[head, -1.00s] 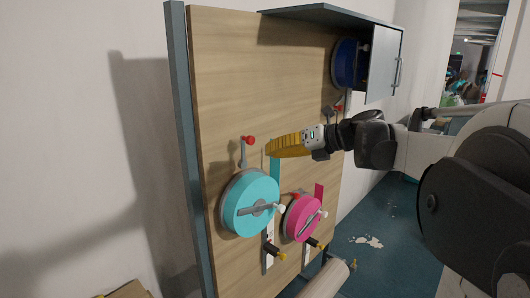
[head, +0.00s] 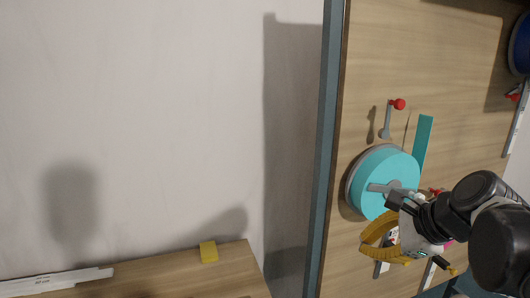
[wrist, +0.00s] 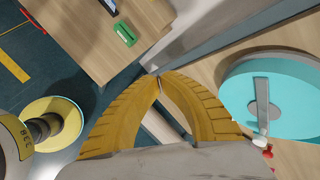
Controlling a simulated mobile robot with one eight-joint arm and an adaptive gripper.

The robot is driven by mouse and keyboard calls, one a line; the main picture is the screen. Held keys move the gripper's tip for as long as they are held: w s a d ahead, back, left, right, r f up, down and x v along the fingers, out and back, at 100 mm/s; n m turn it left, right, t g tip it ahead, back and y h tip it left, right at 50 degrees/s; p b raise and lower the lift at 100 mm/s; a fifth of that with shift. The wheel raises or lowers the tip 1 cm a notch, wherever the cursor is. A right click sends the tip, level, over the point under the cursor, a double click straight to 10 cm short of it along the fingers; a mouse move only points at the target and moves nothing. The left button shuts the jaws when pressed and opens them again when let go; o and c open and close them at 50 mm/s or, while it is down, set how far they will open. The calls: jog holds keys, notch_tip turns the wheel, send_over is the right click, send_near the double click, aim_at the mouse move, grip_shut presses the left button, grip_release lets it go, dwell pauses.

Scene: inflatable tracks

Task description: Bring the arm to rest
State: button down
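My gripper (head: 364,245) has yellow ribbed fingers and hangs in front of the wooden board, just below the turquoise wheel (head: 378,172). In the wrist view its fingertips (wrist: 159,76) meet, with only an empty gap between the curved fingers, so it looks shut on nothing. The turquoise wheel with its grey crank (wrist: 262,100) stands to the right of the fingers there, apart from them. My arm comes in from the lower right of the head view and hides part of the board and most of the pink wheel.
A red-knobbed lever (head: 387,120) sits above the turquoise wheel. A dark blue wheel (head: 519,46) is at the upper right. A wooden table (head: 230,272) holds a yellow block (head: 208,251). A green object (wrist: 125,34) lies on a wooden surface; a yellow-and-turquoise spool (wrist: 62,112) stands lower left.

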jog(key=s+a+f+n+h+b, duration=0.1)
jog(key=s+f+n+b, duration=0.3)
jog(key=f+n, duration=0.2)
jog(key=s+a+f+n+h+b, duration=0.1)
jog(key=s+f+n+b, duration=0.3)
jog(key=f+n, duration=0.3)
jog(key=s+a+f+n+h+b, duration=0.1)
jog(key=s+f+n+b, duration=0.3)
jog(key=f, duration=0.9)
jog(key=n+h+b, duration=0.1)
jog(key=n+b, duration=0.1)
jog(key=shift+n, duration=0.3)
jog(key=shift+f, duration=0.1)
